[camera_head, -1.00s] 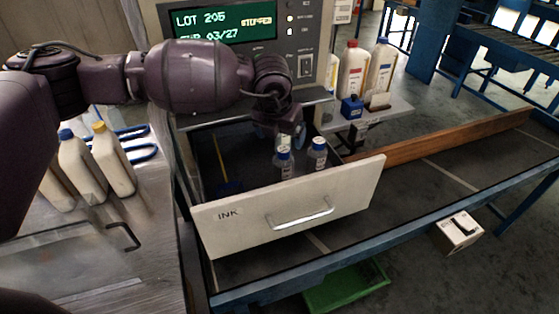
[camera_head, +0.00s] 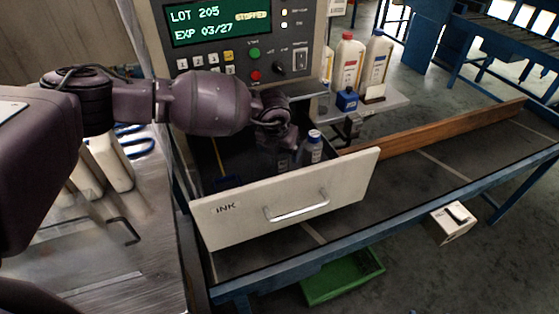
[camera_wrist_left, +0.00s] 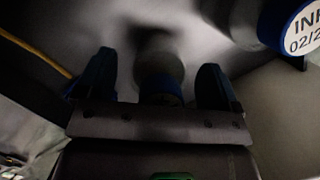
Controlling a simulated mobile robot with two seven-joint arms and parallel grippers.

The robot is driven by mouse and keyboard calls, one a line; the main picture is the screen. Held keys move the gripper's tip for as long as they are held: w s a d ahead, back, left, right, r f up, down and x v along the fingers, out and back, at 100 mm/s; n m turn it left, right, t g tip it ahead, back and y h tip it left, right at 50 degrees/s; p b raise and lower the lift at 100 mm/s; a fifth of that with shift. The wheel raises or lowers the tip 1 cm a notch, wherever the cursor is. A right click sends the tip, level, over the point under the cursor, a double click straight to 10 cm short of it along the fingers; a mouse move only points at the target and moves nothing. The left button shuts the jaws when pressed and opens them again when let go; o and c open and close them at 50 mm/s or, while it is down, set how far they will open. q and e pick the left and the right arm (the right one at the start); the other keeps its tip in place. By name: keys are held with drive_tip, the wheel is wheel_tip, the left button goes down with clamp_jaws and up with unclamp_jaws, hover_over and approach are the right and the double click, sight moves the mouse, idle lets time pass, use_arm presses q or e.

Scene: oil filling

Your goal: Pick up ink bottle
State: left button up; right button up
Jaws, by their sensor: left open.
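The open drawer marked INK (camera_head: 240,206) holds two ink bottles with blue caps. The right ink bottle (camera_head: 312,150) stands upright and clear in the head view. Its lettered blue cap (camera_wrist_left: 298,28) shows at the upper right in the left wrist view. The other ink bottle (camera_head: 283,160) is mostly hidden behind my left gripper (camera_head: 287,146). In the left wrist view my left gripper (camera_wrist_left: 156,65) is open, its blue fingers on either side of that dim bottle (camera_wrist_left: 160,85). I cannot tell whether they touch it. My right gripper is not in view.
A control panel (camera_head: 240,45) stands behind the drawer. White bottles (camera_head: 348,62) and a small blue bottle (camera_head: 347,100) stand on a shelf to the right. A long wooden rail (camera_head: 440,130) runs right from the drawer. A yellow rod (camera_head: 218,158) stands inside the drawer.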

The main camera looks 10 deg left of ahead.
use_arm(q)
drive_tip(key=shift+f, duration=0.15)
drive_tip(key=c, duration=1.1)
wheel_tip(320, 180, up, 20)
drive_tip(key=shift+r+b, duration=0.1)
drive_tip(key=shift+b, duration=0.85)
